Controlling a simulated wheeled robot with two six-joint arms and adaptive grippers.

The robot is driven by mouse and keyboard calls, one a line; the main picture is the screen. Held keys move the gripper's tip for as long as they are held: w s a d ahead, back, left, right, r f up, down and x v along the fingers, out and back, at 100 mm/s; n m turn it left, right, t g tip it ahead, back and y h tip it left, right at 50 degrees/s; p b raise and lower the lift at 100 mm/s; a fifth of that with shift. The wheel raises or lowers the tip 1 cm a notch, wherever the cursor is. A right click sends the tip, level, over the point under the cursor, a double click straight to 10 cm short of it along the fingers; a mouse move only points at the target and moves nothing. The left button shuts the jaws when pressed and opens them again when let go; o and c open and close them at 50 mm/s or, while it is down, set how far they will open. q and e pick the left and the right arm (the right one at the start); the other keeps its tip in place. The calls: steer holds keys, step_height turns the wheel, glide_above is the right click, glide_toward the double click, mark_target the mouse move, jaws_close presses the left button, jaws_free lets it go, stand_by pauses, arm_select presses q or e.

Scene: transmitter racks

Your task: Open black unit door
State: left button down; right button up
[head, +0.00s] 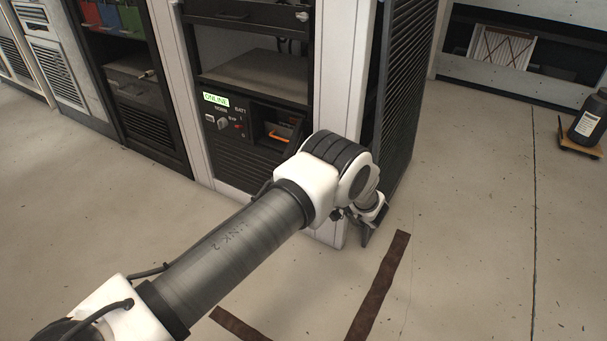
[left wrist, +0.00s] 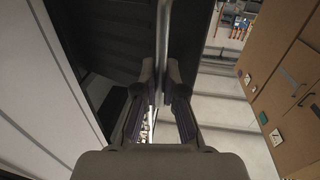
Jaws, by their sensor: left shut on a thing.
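The black unit door (head: 408,85) is a tall black louvered panel right of the white rack post in the head view. It stands at an angle to the post, with a dark strip between them; I cannot tell exactly how far it is open. My left gripper (head: 370,228) is low at the door's near edge, partly hidden by my own wrist. In the left wrist view my left gripper (left wrist: 161,82) has its two fingers on either side of a grey upright bar (left wrist: 164,35) at the dark door's edge, shut on it. My right gripper is not in view.
A dark bottle (head: 590,118) stands on a small wooden base at the right. Brown tape (head: 378,287) marks the floor. The floor right of the door is clear.

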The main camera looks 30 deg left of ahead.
arm_select(q)
steer(key=shift+d, duration=0.15)
steer(key=c, duration=1.2)
jaws_free()
steer(key=shift+c, duration=0.2)
steer(key=s+d, duration=0.1)
steer(key=d, duration=1.1)
steer(key=shift+s, duration=0.15)
